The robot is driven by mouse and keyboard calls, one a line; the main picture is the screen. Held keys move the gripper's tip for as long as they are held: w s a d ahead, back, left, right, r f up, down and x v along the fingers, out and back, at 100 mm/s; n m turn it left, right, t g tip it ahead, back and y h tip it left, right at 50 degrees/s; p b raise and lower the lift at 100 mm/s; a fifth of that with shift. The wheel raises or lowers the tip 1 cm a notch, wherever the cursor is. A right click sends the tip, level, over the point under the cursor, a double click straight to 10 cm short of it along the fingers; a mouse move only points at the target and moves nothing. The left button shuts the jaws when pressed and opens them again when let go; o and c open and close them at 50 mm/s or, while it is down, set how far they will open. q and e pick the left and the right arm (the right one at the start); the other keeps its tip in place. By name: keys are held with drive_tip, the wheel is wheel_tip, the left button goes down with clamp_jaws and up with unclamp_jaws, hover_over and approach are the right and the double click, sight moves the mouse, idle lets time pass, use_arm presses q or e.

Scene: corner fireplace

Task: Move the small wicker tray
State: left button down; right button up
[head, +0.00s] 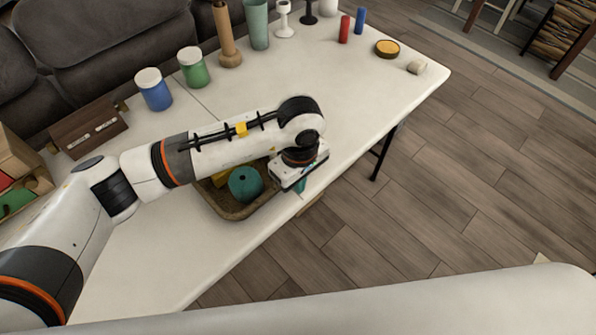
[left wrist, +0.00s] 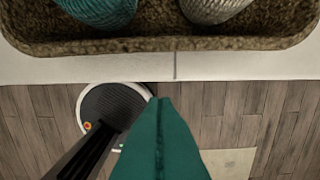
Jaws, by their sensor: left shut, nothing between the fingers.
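The small wicker tray (head: 232,214) is brown and sits on the white table near its front edge, partly hidden by my left arm. In the left wrist view the tray's rim (left wrist: 150,45) runs along the top, with the teal thing (left wrist: 98,10) and a pale grey thing (left wrist: 212,8) inside. My left gripper (head: 301,186) is at the tray's right side, over the table edge. Its teal fingers (left wrist: 160,104) are shut and empty, apart from the rim in the wrist view. My right gripper is out of view.
On the white table (head: 335,105) stand a blue jar (head: 153,89), a green jar (head: 193,67), a brown bottle (head: 226,35) and a teal cup (head: 257,25). A brown box (head: 90,128) is at left. A grey sofa is behind. The table's right part has clear room.

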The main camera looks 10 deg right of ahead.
use_arm(q)
drive_tip(key=f, duration=0.1)
drive_tip(key=w+a+f+p, duration=0.1)
drive_tip(key=f, duration=0.1)
drive_tip(key=w+f, duration=0.1)
drive_tip(key=f, duration=0.1)
drive_tip(key=shift+a+p, duration=0.25)
drive_tip(key=shift+p, duration=0.05)
drive_tip(key=shift+w+a, duration=0.4)
drive_tip(key=shift+w, duration=0.2)
